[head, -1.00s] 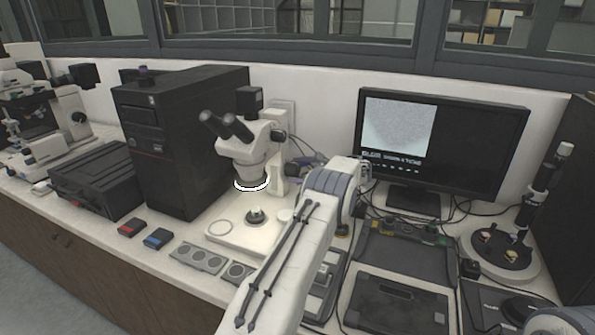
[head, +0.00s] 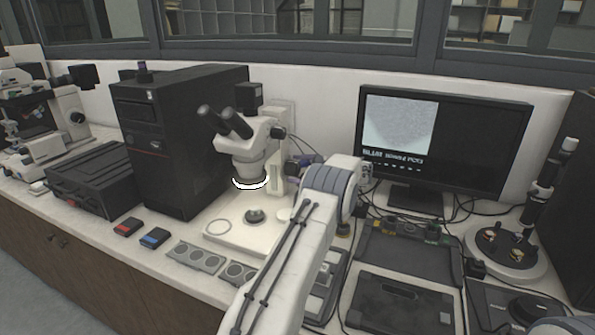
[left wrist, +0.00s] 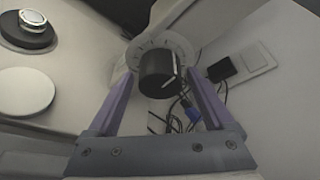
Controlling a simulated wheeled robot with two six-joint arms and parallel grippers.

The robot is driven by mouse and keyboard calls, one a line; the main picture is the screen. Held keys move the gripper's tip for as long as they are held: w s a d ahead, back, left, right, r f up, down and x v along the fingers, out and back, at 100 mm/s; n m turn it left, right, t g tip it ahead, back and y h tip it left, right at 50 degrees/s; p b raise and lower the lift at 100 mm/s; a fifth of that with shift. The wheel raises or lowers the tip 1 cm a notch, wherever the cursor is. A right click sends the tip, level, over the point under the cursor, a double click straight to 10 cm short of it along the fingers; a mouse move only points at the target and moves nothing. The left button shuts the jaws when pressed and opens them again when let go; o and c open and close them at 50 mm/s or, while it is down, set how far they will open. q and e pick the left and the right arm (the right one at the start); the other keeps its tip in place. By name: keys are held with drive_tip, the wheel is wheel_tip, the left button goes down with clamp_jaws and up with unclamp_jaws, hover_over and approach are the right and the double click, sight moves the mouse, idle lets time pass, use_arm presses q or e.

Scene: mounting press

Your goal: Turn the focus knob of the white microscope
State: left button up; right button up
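The white microscope (head: 241,150) stands on the bench with a lit ring under its head and a pale base. In the left wrist view, its black focus knob (left wrist: 157,75) sits on a white dial with tick marks and bears a white line. My left gripper (left wrist: 161,72) has its purple fingers on either side of the knob, open, with a gap seeming to show at each side. In the head view, the left gripper (head: 303,165) is at the right of the microscope's post, partly hidden by my arm. The right gripper is out of view.
A black computer tower (head: 180,140) stands left of the microscope and a monitor (head: 470,145) to the right. Loose cables (left wrist: 182,107) hang behind the knob. A black plug (left wrist: 221,69) is by a wall socket. Another microscope (head: 40,125) is at far left.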

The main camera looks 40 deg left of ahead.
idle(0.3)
use_arm(q)
drive_tip(key=b+v, duration=0.1)
drive_tip(key=v, duration=0.9)
drive_tip(key=shift+d+b, duration=0.25)
drive_tip(key=shift+b, duration=0.1)
drive_tip(key=shift+w, duration=0.1)
idle(0.8)
drive_tip(key=shift+m+t, duration=0.4)
drive_tip(key=shift+t, duration=0.1)
drive_tip(key=p+x, duration=0.3)
drive_tip(key=p, duration=0.1)
drive_tip(key=p+x, duration=0.3)
drive_tip(key=p, duration=0.2)
drive_tip(key=p+x, duration=0.3)
drive_tip(key=p, duration=0.2)
drive_tip(key=shift+s+a+f, duration=0.1)
drive_tip(key=shift+s+a, duration=0.25)
drive_tip(key=shift+p+x, duration=0.3)
drive_tip(key=shift+x, duration=0.5)
